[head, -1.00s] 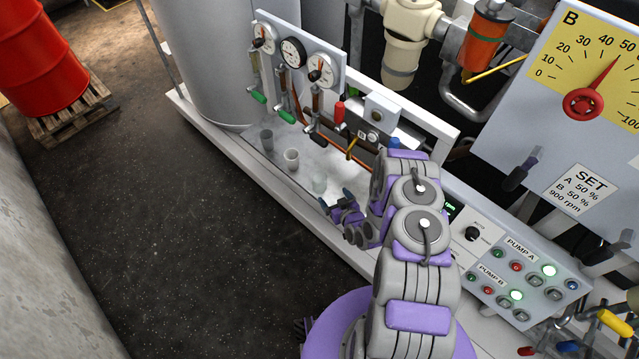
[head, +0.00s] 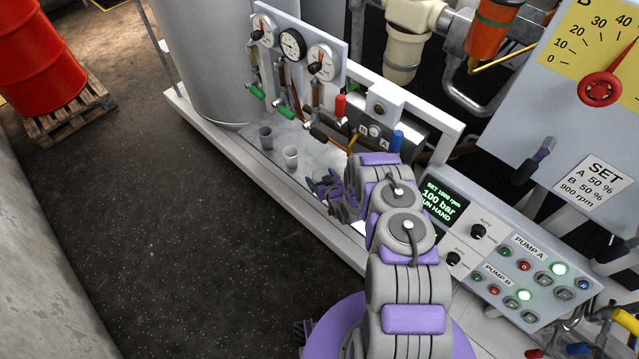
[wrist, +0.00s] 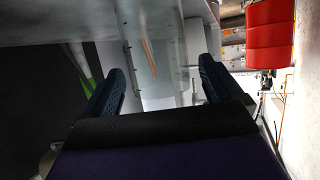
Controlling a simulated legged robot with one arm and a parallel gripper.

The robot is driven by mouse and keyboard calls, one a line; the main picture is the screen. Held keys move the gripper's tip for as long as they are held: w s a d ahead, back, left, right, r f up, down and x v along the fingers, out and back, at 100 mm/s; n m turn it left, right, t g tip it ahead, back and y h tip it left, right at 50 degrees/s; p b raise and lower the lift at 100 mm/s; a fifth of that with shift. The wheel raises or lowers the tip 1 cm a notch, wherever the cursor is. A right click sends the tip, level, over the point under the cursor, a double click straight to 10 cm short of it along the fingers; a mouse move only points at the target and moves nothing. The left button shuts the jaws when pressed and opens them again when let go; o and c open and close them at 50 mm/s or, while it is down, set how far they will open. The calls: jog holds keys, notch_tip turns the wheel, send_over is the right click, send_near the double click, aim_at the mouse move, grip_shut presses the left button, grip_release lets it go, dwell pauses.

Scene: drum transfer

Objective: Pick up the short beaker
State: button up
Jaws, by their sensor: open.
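Two small beakers stand on the grey shelf (head: 306,150) in the head view: a dark grey one (head: 265,138) and a paler one (head: 291,157) nearer my gripper. My gripper (head: 322,184) is at the shelf's front edge, right of the pale beaker. In the wrist view my gripper (wrist: 160,85) is open, with a dark finger on each side. A pale see-through shape (wrist: 155,55), apparently a clear beaker, shows beyond and between the fingers. I cannot tell which beaker is the short one.
A gauge panel (head: 296,50) with valves and coloured handles stands behind the shelf. A control box (head: 520,270) is to the right. A red drum (head: 42,60) on a pallet stands far left. The dark floor before the skid is clear.

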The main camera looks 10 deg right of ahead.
aim_at(317, 173)
jog(key=shift+b+x, duration=0.35)
jog(key=shift+x, duration=1.15)
jog(key=shift+c, duration=0.3)
jog(key=c, duration=1)
jog(key=shift+o, duration=0.2)
jog(key=shift+r, duration=0.15)
